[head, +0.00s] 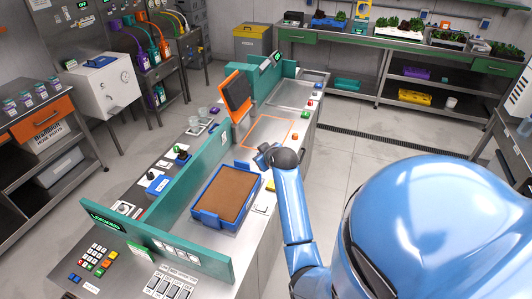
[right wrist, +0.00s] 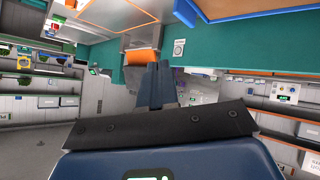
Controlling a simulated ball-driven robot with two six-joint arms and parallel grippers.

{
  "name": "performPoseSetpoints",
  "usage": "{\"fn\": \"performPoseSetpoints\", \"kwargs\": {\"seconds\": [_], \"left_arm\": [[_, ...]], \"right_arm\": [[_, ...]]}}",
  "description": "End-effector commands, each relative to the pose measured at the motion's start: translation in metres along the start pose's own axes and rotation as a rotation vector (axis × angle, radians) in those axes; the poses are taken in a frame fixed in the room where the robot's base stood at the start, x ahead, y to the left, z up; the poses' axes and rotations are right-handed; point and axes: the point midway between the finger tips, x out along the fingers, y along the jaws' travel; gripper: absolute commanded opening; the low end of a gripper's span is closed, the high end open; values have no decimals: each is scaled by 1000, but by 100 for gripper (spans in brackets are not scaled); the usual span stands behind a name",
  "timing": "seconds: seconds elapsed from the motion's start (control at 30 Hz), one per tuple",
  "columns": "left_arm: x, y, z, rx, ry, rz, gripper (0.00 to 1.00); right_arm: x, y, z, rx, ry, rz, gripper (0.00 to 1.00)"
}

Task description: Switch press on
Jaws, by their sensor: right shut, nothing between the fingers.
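No part in view is clearly labelled as the press or its switch. On the steel workbench (head: 255,195), an orange-framed dark panel (head: 237,93) stands tilted by the teal partition. Red and blue buttons (head: 312,103) sit along the bench's right edge, and a small orange knob (head: 295,137) is nearer. My right gripper (head: 262,157) hangs over the bench beyond the blue tray of brown soil (head: 206,218). My left gripper is not in view.
A teal panel with a lit green sign (head: 105,218) and a keypad (head: 92,257) are at the near left. An orange outlined square (head: 268,132) marks bare bench beyond my gripper. Shelves with seedling trays (head: 400,27) line the back. The grey floor right of the bench is open.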

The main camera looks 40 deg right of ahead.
Motion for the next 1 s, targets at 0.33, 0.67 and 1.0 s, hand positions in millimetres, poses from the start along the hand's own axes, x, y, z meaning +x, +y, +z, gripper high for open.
{"fn": "performPoseSetpoints", "kwargs": {"seconds": [0.33, 0.67, 1.0], "left_arm": [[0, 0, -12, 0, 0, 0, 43], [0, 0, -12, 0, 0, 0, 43], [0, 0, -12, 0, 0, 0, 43]], "right_arm": [[-22, -5, 34, -232, -397, -347, 0], [-50, -27, 65, -364, -550, -573, 0], [-52, -29, 68, -376, -560, -592, 0]]}}
